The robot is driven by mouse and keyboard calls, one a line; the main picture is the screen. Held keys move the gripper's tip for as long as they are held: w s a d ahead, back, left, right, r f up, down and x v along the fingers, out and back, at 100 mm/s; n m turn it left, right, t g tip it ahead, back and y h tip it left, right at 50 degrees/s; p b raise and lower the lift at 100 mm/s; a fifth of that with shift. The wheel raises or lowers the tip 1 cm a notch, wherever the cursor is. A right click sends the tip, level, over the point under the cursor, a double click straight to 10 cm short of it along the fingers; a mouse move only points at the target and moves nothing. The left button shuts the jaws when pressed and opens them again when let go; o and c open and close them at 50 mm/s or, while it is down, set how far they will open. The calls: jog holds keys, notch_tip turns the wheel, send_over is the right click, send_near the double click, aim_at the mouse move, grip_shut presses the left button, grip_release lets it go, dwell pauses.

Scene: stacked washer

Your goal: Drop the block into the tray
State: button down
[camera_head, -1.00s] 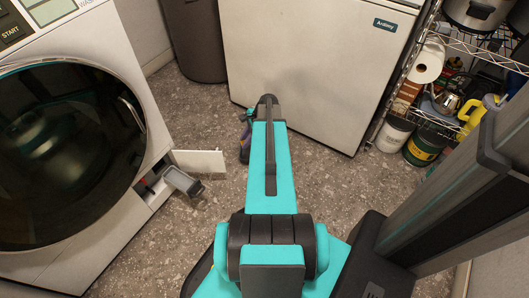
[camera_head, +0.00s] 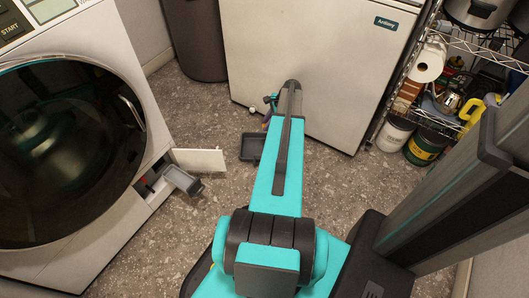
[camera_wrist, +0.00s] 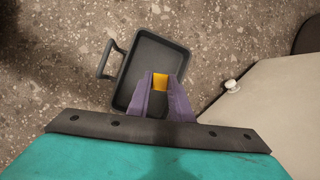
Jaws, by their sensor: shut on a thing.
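A dark grey rectangular tray (camera_wrist: 150,52) with a loop handle at its left lies on the speckled floor in the wrist view. In the head view, part of the tray (camera_head: 252,146) shows just left of my arm. My gripper (camera_wrist: 160,85) has purple fingers shut on a yellow block (camera_wrist: 160,81). In the wrist view, the fingers and block overlap the tray's lower right part; the height above it is hard to judge. In the head view, my arm hides most of the gripper and the block.
A white washer (camera_head: 95,235) stands at left, with a grey part (camera_head: 182,180) pulled out low and a white flap (camera_head: 200,160) open. A white appliance (camera_head: 315,60) stands behind my gripper. A wire shelf (camera_head: 435,115) with jars is at right.

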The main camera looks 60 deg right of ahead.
jog(key=shift+s+d, duration=0.2)
jog(key=shift+d, duration=0.45)
jog(key=shift+f, duration=0.25)
jog(key=shift+f+b, duration=2.8)
jog(key=shift+b, duration=0.05)
jog(key=c, duration=1.5)
grip_release()
